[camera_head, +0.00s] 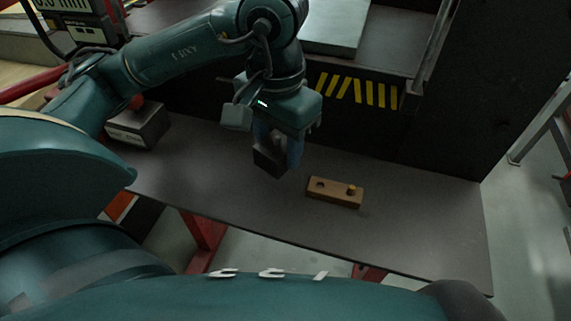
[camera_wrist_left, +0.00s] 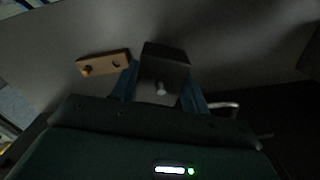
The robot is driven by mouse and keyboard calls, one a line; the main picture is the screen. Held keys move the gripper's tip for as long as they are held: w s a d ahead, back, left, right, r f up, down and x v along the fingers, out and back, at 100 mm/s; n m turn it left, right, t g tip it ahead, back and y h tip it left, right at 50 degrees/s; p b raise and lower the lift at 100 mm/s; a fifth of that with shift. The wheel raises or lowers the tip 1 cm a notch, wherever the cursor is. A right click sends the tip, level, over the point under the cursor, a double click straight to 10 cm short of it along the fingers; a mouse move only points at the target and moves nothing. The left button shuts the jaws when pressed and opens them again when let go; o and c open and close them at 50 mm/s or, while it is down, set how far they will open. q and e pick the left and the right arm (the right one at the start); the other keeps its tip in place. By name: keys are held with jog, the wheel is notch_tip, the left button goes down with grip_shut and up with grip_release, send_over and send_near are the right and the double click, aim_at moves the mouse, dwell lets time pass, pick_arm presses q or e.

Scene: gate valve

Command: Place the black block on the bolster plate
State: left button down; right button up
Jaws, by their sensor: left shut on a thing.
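My left gripper (camera_head: 277,150) hangs over the front table, fingers pointing down, shut on the black block (camera_head: 268,161). In the left wrist view the block (camera_wrist_left: 166,62) sits between the two blue-grey fingers, with a small light pin or knob on the side facing the camera. It looks clear of the tabletop, but the exact gap cannot be told. A pale grey-green slab (camera_head: 334,28), which looks like the bolster plate, lies behind and above, on the raised bed; its top edge is cut off. My right gripper is not in view.
A wooden block with a hole and a peg (camera_head: 335,192) lies on the dark table (camera_head: 420,235), right of the held block. A dark box (camera_head: 138,127) stands at the table's left. Yellow-black stripes (camera_head: 357,91) mark the bed's front. A dark upright panel (camera_head: 480,80) stands right.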

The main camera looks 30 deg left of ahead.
aim_at(279, 181)
pick_arm(q)
jog(key=shift+w+f, duration=0.1)
jog(key=shift+f, duration=2.4)
jog(key=shift+f, duration=0.15)
jog(key=c, duration=1.2)
grip_release()
jog(key=shift+f, duration=0.15)
jog(key=o, duration=0.5)
